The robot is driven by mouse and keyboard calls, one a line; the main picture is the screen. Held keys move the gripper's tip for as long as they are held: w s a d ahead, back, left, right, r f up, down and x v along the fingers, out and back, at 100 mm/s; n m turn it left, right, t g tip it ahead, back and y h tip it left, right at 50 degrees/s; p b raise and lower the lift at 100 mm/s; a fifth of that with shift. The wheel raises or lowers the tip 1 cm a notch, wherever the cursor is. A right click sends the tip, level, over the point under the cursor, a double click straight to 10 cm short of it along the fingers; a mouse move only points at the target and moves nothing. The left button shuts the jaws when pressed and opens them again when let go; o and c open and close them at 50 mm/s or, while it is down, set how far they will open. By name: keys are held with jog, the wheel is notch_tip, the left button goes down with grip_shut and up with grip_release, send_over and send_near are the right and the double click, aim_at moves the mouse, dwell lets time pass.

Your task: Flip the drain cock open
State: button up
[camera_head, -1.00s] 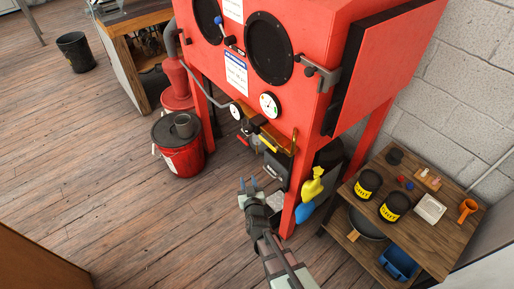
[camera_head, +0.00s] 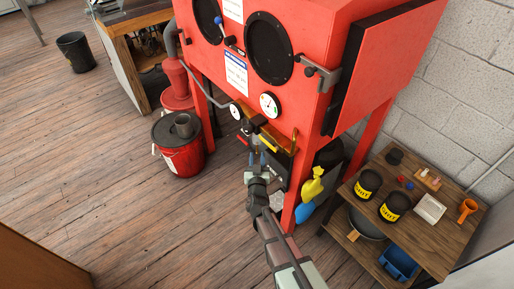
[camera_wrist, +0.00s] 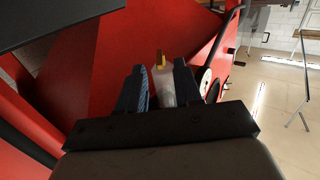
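The red cabinet (camera_head: 285,100) carries a small assembly under its front, with gauges and a yellow part (camera_head: 267,142). My gripper (camera_head: 257,160) is just below and in front of this assembly. In the wrist view my gripper (camera_wrist: 160,84) is open, with its two dark blue fingers apart. A pale, rounded body (camera_wrist: 164,92) with a yellow piece (camera_wrist: 160,60) at its far end shows in the gap between them. I cannot tell whether the fingers touch it. No drain cock can be made out for certain; it is small or hidden by my gripper.
A yellow spray bottle (camera_head: 312,184) hangs by the cabinet's front leg, close to the right of my arm. A wooden bench (camera_head: 425,240) with black tins stands at the right. A red bucket (camera_head: 182,157) stands at the left. The floor in front is clear.

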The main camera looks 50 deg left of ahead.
jog(key=shift+x, duration=3.05)
grip_shut()
